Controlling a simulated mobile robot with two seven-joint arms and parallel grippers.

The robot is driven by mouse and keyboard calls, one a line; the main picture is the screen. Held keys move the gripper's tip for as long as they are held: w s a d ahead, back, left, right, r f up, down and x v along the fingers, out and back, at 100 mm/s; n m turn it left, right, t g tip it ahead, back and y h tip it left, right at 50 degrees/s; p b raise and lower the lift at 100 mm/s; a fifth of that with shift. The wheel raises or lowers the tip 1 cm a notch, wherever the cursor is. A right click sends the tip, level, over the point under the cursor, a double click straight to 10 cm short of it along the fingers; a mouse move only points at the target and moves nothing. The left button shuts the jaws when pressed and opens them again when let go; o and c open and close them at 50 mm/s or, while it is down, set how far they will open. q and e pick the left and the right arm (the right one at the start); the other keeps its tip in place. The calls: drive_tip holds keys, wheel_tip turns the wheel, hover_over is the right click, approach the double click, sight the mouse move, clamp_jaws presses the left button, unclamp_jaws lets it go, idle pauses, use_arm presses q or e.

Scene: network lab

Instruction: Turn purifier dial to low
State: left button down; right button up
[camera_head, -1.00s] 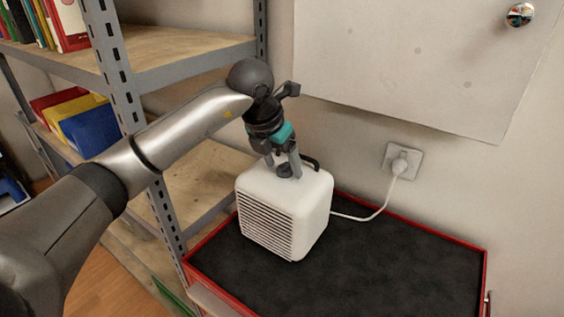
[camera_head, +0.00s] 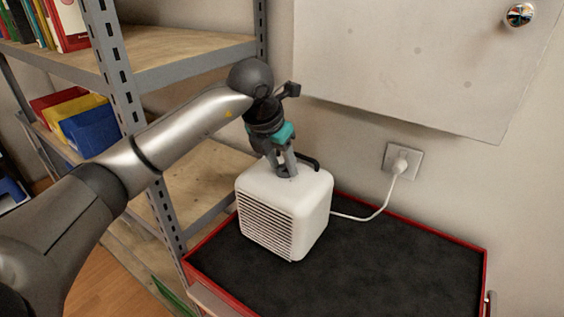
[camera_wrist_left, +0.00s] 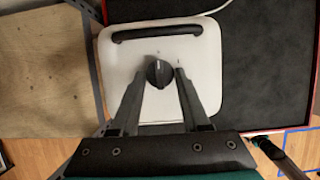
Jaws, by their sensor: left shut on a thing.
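The purifier (camera_head: 265,222) is a white box with a slatted front, standing on a dark mat. Its black dial (camera_wrist_left: 159,73) is on the top face, with a pale pointer line towards the black handle (camera_wrist_left: 156,33). Small marks sit on the white top near the dial, too small to read. My left gripper (camera_head: 283,171) reaches down from above and is shut on the dial, one finger on each side of it. The fingers also show in the left wrist view (camera_wrist_left: 160,77). In the head view the fingers largely hide the dial.
The purifier stands at the left of a red-edged surface with a black mat (camera_head: 390,265); the mat to its right is clear. A white cord (camera_head: 376,211) runs to a wall socket (camera_head: 402,160). A metal shelf rack (camera_head: 190,65) stands close on the left.

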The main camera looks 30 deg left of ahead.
use_arm(q)
drive_tip(key=shift+a+m, duration=0.1)
drive_tip(key=shift+m, duration=0.3)
drive_tip(key=shift+a+m+h, duration=0.1)
drive_tip(key=shift+m+h, duration=0.3)
drive_tip(key=shift+m, duration=0.1)
drive_tip(key=m, duration=0.2)
drive_tip(key=shift+w+a+m+h+b, duration=0.1)
drive_tip(key=shift+m+h+b, duration=0.2)
drive_tip(key=shift+h, duration=0.1)
drive_tip(key=m+g+h, duration=0.1)
drive_tip(key=m, duration=0.2)
drive_tip(key=shift+w+r, duration=0.1)
drive_tip(key=shift+w+a+m+g+h+p, duration=0.1)
drive_tip(key=shift+m+g+h+p, duration=0.2)
drive_tip(key=shift+m, duration=0.65)
drive_tip(key=shift+w+a+m+g+h+p, duration=0.15)
drive_tip(key=shift+m+g, duration=0.25)
drive_tip(key=shift+m, duration=0.55)
drive_tip(key=shift+s+d, duration=0.1)
drive_tip(key=shift+c, duration=1.9)
unclamp_jaws()
